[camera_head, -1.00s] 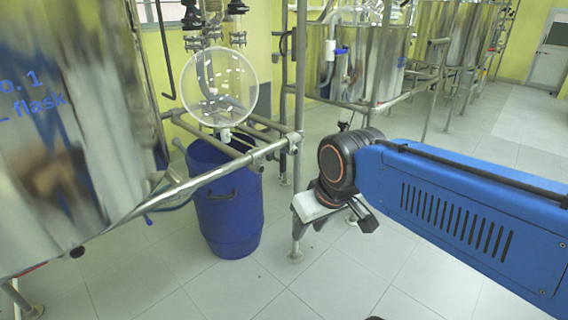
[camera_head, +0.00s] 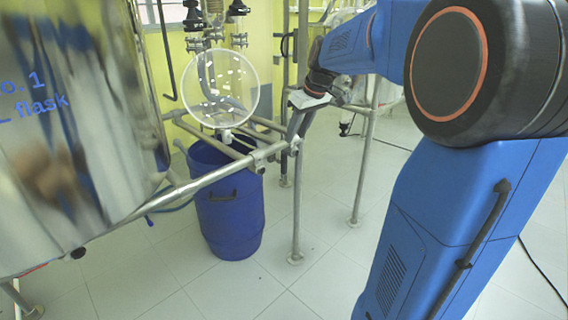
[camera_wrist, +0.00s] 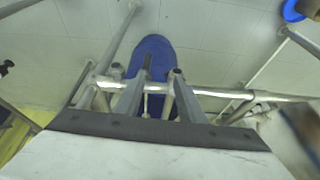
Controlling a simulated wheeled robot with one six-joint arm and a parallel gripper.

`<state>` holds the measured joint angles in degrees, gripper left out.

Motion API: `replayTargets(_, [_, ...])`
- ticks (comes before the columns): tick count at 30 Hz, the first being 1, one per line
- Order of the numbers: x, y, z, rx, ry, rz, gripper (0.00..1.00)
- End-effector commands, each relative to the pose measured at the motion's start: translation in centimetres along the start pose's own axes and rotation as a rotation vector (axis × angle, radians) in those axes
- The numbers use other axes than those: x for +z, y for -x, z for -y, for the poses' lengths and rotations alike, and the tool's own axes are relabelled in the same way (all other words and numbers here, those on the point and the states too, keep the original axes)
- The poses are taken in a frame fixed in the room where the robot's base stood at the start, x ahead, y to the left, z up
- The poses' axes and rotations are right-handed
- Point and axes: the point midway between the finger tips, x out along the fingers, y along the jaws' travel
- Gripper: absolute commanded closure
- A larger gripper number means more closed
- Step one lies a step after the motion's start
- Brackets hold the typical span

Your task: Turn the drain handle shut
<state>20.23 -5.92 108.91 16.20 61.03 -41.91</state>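The round glass flask (camera_head: 220,88) hangs in the metal frame in the head view. A small white drain fitting (camera_head: 226,135) sits under it; its handle is too small to make out or tell its angle. My gripper (camera_head: 297,124) is to the right of the flask, beside the frame's corner post, pointing down. In the wrist view my gripper (camera_wrist: 161,75) shows two grey fingers apart, with nothing clearly held between them. The frame's rail (camera_wrist: 220,92) passes near the fingertips; I cannot tell if they touch it. The drain fitting is not clear in the wrist view.
A blue barrel (camera_head: 230,215) stands under the flask, also in the wrist view (camera_wrist: 150,55). A large shiny vessel (camera_head: 80,120) fills the left. The frame's rail (camera_head: 190,187) and post (camera_head: 297,210) stand close to my gripper. Floor is clear at centre front.

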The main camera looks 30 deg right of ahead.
Motion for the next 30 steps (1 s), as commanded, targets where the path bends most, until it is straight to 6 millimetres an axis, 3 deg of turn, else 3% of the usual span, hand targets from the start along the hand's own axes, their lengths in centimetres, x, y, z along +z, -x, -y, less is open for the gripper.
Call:
replayTargets(3, [-1.4,-0.6,-2.4,-0.010,0.014,-0.005,0.64])
replayTargets(6, [-2.0,-0.8,-3.4,-0.014,0.024,-0.007,0.64])
replayTargets(14, [-2.2,-2.5,-3.7,-0.017,0.029,-0.008,0.64])
replayTargets(30, [-2.3,-11.8,-3.5,-0.018,0.029,-0.007,0.64])
